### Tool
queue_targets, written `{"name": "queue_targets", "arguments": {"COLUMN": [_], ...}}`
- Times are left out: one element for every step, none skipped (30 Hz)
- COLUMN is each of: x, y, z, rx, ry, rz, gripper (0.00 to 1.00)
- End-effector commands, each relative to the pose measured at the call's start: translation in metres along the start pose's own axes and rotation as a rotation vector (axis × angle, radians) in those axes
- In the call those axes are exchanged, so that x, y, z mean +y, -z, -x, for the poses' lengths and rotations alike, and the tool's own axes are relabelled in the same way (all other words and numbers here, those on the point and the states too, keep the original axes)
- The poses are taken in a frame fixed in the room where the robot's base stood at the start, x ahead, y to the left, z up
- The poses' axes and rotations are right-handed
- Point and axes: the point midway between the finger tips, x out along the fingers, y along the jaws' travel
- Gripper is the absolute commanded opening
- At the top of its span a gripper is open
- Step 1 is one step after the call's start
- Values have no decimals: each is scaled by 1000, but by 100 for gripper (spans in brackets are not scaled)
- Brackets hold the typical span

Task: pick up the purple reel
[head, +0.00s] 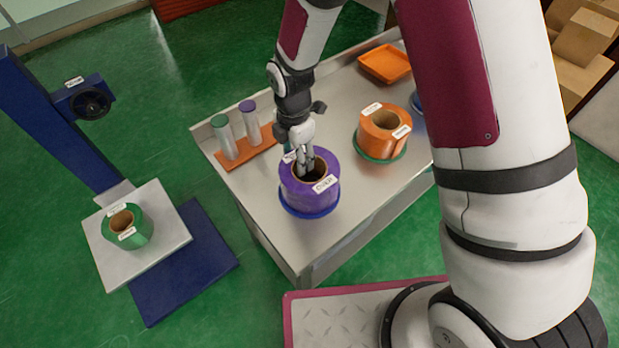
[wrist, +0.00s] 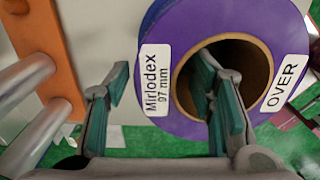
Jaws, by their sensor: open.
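The purple reel (head: 297,196) stands with its open core up on a blue round base near the front edge of the metal table. My gripper (head: 301,164) points down at the reel's top. In the wrist view the purple reel (wrist: 205,122) shows white labels reading "Mirlodex 97 mm" and "OVER". My gripper (wrist: 163,76) is open, with one finger over or in the brown core and the other beside the reel's outer left side. The reel's wall lies between the fingers. Whether either finger touches it, and how deep they are, I cannot tell.
An orange reel (head: 377,139) on a green base stands to the right, with an orange tray (head: 385,64) behind. Two capped cylinders stand on an orange strip (head: 232,160) at left. A green reel (head: 140,231) sits on a white plate (head: 162,258) of a blue stand.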

Motion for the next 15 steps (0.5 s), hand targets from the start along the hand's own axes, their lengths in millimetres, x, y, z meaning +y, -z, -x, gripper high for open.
{"name": "queue_targets", "arguments": {"x": [0,0,0,0,0,0,0,0,0,0,0,0,0,0,0], "y": [0,0,0,0,0,0,0,0,0,0,0,0,0,0,0], "z": [-1,-1,-1,-1,-1,-1,-1,-1,-1,-1,-1,-1,-1,-1,-1], "rx": [0,0,0,0,0,0,0,0,0,0,0,0,0,0,0], "ry": [0,-1,-1,-1,-1,-1,-1,-1,-1,-1,-1,-1,-1,-1,-1], "rz": [0,0,0,-1,-1,-1,-1,-1,-1,-1,-1,-1,-1,-1,-1], "gripper": [50,50,50,50,50,50,45,39,29,23,16,7,0,0,0]}}
